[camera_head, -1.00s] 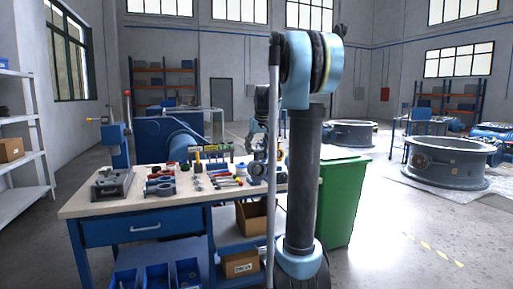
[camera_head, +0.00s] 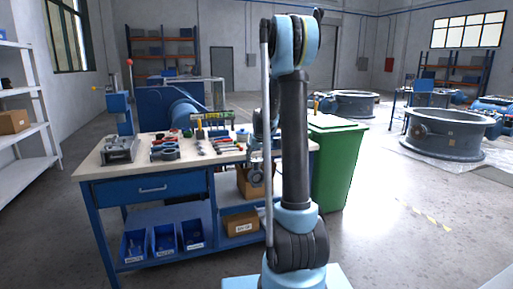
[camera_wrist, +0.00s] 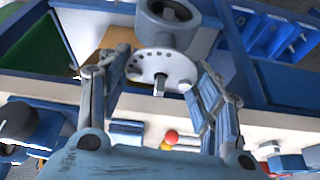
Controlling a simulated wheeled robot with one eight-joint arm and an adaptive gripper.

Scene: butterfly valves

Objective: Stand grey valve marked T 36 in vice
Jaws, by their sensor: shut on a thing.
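My gripper (camera_wrist: 160,62) is shut on a grey valve (camera_wrist: 169,24). In the wrist view the valve's ring body points away from me, and its round notched plate and short stem lie between the fingers. No marking on it can be read. In the head view the valve (camera_head: 256,177) hangs in front of the bench's right part, partly hidden by my arm. A grey vice (camera_head: 121,150) sits at the left end of the bench top, well left of my gripper. Its jaw gap is too small to judge.
The bench top (camera_head: 100,169) carries several grey rings (camera_head: 165,150) and hand tools (camera_head: 225,144). A blue press (camera_head: 121,112) stands behind the vice. Blue bins (camera_head: 164,240) and cartons are on the lower shelf. A green waste bin (camera_head: 338,165) stands at the right.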

